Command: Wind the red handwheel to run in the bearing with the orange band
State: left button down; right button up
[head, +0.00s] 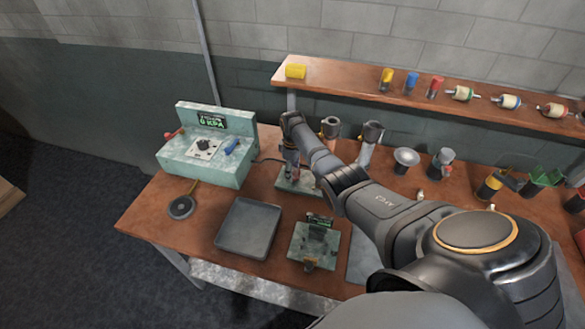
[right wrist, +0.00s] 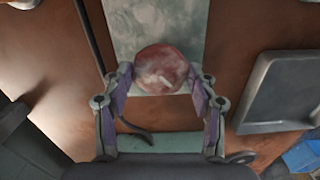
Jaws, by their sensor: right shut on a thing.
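The red handwheel (right wrist: 162,68) shows in the right wrist view as a round, red, glossy disc above a pale green base plate. My right gripper (right wrist: 162,82) has its two fingers on either side of the disc, closed on it. In the head view my right gripper (head: 289,155) points down over a small green stand (head: 290,184), and my arm hides part of the stand and the wheel. A spool-like piece with an orange-brown band (head: 553,110) lies on the shelf. I cannot tell whether it is the bearing. My left gripper is not in view.
A green pressure box (head: 210,165) stands at the left of the brown bench, with a black disc (head: 181,207) before it. A grey tray (head: 249,226) and a green fixture (head: 314,244) are in front. The shelf (head: 340,72) carries coloured pieces. Cups stand behind my arm.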

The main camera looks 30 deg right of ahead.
jog(key=m+p, duration=0.1)
jog(key=m, duration=0.3)
jog(key=shift+m, duration=0.3)
jog(key=m+p, duration=0.1)
jog(key=m, duration=0.9)
jog(key=shift+m, duration=0.4)
jog(key=m+p, duration=0.1)
jog(key=m, duration=1.9)
jog(key=shift+m+p, duration=0.3)
jog(key=shift+m, duration=0.1)
jog(key=m, duration=0.4)
jog(key=shift+m, duration=0.4)
